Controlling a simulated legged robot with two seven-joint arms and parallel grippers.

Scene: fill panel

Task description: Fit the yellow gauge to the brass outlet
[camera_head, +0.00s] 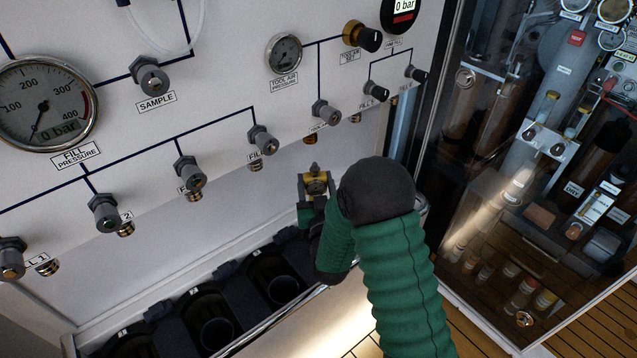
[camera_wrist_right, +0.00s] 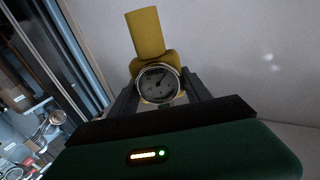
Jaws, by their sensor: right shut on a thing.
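The yellow gauge (camera_head: 317,184) is in front of the white panel, below the row of knobs. It also shows in the right wrist view (camera_wrist_right: 147,36), with a round dial facing the camera and a yellow block beyond it. My right gripper (camera_head: 313,198) is shut on the gauge and holds it in the air, apart from the outlets. Several small brass outlets stick out below the panel knobs, among them one at the FILL knob nearest the gauge (camera_head: 257,165) and one farther left (camera_head: 125,229). I cannot tell which one the task means. My left gripper is not in view.
Grey knobs (camera_head: 262,140) stick out above the outlets. A large pressure gauge (camera_head: 45,103) is on the panel at left. A dark rack with round holes (camera_head: 205,305) lies below the panel. A glass-fronted cabinet (camera_head: 530,190) stands at right. The panel face below the outlets is bare.

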